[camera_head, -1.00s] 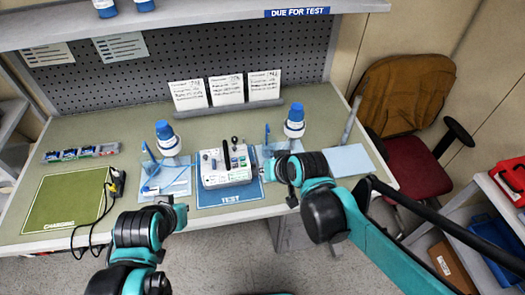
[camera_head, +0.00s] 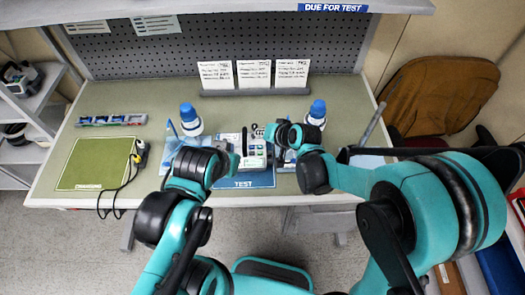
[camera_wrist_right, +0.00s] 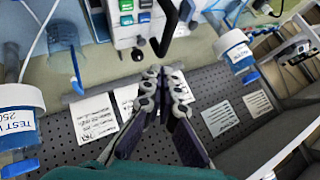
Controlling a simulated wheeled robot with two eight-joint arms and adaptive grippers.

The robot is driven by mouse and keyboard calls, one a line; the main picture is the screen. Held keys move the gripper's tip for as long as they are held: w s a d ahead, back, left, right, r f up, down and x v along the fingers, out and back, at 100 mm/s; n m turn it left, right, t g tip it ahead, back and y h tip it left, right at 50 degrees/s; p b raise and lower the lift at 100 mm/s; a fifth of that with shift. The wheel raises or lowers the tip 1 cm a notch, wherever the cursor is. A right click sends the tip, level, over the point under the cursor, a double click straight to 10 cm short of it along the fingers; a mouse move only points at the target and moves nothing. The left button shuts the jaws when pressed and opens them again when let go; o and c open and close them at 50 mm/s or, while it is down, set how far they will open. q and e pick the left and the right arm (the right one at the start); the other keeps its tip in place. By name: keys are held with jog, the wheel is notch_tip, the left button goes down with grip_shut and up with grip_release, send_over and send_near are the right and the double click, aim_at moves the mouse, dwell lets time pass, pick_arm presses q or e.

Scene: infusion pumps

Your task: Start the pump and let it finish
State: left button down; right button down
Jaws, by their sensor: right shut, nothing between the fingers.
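The pump (camera_head: 258,162), a pale box with coloured buttons, sits on the blue TEST mat (camera_head: 262,181) at the bench front. Both arms partly cover it. My right gripper (camera_head: 268,132) is at the pump's upper right; its fingers are shut and empty in the right wrist view (camera_wrist_right: 163,74). The pump's display is not readable.
Blue-capped bottles stand left (camera_head: 190,118) and right (camera_head: 316,112) of the pump. Instruction cards (camera_head: 254,73) stand behind it. A green CHARGING mat (camera_head: 95,165) with a black cable (camera_head: 128,180) and a tray of small items (camera_head: 110,120) lie left.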

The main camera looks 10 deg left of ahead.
jog(key=shift+f, duration=0.1)
jog(key=b, duration=0.6)
send_over(256, 150)
jog(key=s+d, duration=0.2)
jog(key=d, duration=0.1)
jog(key=f, duration=0.7)
jog(key=shift+w+a+f, duration=0.15)
jog(key=shift+a+f, duration=0.05)
jog(key=shift+f, duration=0.1)
jog(key=shift+f+b, duration=0.5)
jog(key=shift+f, duration=0.05)
jog(key=shift+f+b, duration=0.4)
jog(key=shift+b, duration=0.1)
jog(key=shift+f+b, duration=0.45)
jog(key=shift+b, duration=0.05)
jog(key=shift+r, duration=0.1)
dwell(0.4)
jog(key=shift+r+p, duration=0.6)
jog(key=shift+r, duration=0.2)
